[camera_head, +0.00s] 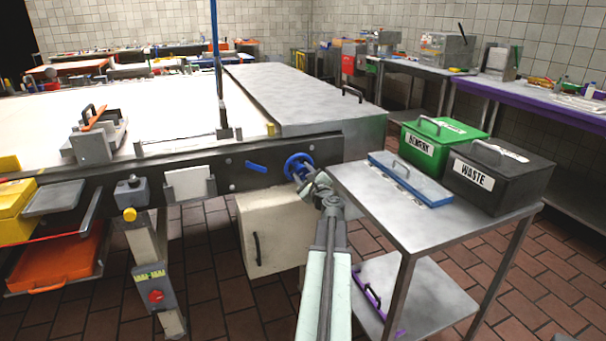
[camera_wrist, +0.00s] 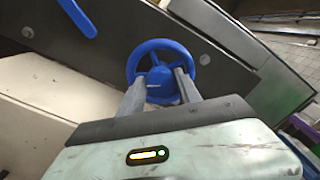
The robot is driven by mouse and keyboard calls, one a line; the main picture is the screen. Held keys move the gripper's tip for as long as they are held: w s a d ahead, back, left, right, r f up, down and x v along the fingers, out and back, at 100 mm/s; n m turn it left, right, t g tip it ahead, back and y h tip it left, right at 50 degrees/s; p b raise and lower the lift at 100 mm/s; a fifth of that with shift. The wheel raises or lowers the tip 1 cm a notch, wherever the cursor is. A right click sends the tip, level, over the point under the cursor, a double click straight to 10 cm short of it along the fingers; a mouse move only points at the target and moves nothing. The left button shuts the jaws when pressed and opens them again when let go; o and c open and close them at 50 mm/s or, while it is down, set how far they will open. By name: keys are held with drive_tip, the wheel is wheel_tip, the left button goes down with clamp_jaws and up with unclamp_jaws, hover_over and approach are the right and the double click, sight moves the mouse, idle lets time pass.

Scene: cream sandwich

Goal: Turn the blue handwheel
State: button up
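The blue handwheel (camera_head: 291,160) is on the dark side panel of the conveyor table, at its right end. In the wrist view the handwheel (camera_wrist: 162,45) is straight ahead, its rim and central hub in plain sight. My gripper (camera_head: 313,178) reaches up to the wheel from the front right. In the wrist view my gripper (camera_wrist: 160,77) has its two fingers apart, one on each side of the hub. The fingertips overlap the lower part of the wheel. I cannot tell whether they touch it.
A blue lever (camera_head: 256,167) sits on the same panel, left of the wheel. A cream cabinet (camera_head: 270,230) is below it.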

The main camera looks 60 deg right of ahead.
drive_tip(key=shift+o, duration=1.1)
drive_tip(key=v, duration=0.8)
